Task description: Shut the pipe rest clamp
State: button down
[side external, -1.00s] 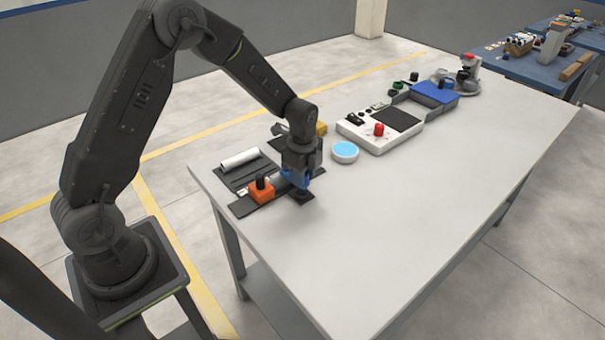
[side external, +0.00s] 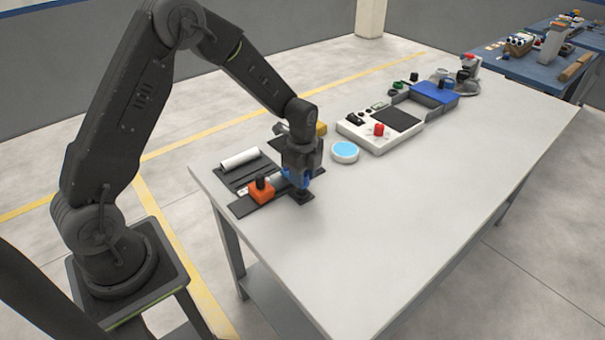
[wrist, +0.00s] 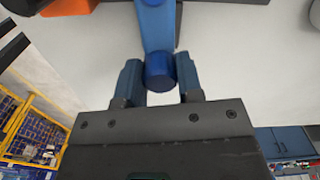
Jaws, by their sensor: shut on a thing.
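The pipe rest shows in the side view as a dark base strip (side external: 247,206) on the near left of the table. An orange block (side external: 261,193) with a black knob sits on the strip. My gripper (side external: 298,184) is low over the strip's right end, just right of the orange block. In the wrist view my gripper (wrist: 158,80) has its two blue fingers on either side of the rounded end of a blue lever (wrist: 156,28), shut on it. The orange block also shows at the top left there (wrist: 70,6). My gripper hides much of the clamp in the side view.
A white roll (side external: 240,159) lies on a dark tray behind the rest. A yellow block (side external: 321,129) and a light-blue round dish (side external: 345,151) stand beyond my gripper. A white box with a red knob (side external: 379,129) is farther back. The table's front and right are clear.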

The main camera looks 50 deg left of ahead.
jog(key=shift+f, duration=0.1)
jog(key=c, duration=0.8)
grip_release()
notch_tip(320, 180, up, 14)
jog(key=shift+f, duration=0.1)
